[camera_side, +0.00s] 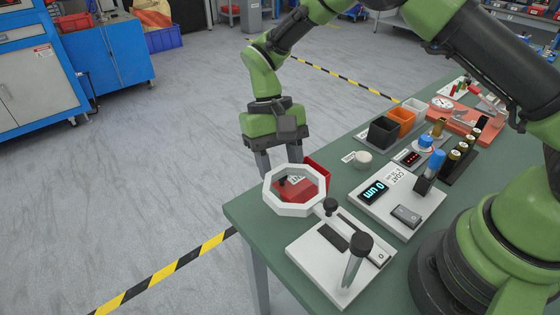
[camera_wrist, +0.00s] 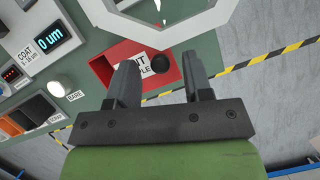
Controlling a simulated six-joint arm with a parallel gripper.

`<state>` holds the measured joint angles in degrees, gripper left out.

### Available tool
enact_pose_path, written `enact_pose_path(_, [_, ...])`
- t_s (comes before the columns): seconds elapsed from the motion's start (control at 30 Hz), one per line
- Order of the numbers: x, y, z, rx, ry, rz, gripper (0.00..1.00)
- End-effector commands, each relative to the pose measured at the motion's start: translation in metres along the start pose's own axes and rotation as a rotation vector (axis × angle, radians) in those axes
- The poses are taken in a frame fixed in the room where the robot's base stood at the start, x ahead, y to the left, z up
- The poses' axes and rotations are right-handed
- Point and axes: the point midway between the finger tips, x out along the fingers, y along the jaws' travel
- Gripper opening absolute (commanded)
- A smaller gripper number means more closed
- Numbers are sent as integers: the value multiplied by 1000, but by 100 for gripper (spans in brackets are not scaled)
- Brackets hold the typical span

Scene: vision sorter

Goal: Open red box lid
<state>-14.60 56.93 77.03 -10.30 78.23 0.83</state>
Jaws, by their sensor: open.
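The red box (camera_side: 317,170) is at the table's front-left end in the side view, partly hidden behind a white octagonal ring. Its red top with a white label and a dark round knob shows through the ring. In the wrist view the red box (camera_wrist: 113,54) shows the partly covered label and the black knob (camera_wrist: 161,63). My gripper (camera_side: 281,164) is open and empty, fingers down at the box in the side view. In the wrist view my gripper (camera_wrist: 160,70) has the knob showing between its fingers; contact cannot be told.
The white octagonal ring (camera_side: 268,200) stands close to the box. A white base with dark posts (camera_side: 310,262) and a coat gauge (camera_side: 393,205) are nearby. Black (camera_side: 383,132) and orange (camera_side: 401,121) bins stand farther back. Open floor lies left of the table.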

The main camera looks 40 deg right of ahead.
Motion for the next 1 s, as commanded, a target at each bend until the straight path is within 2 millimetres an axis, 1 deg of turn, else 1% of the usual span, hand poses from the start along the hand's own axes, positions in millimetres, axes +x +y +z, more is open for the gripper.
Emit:
enact_pose_path(0.13, [0,0,0,0,0,0,46])
enact_pose_path(0.33, [0,0,0,0,0,0,0])
enact_pose_path(0.53, [0,-2,0,-2,1,0,0])
enact_pose_path(0.7, [2,-24,5,-5,1,-1,0])
enact_pose_path(0.8, [3,-32,8,-3,0,-1,0])
enact_pose_path(1.0, [3,-32,8,-1,0,-1,0])
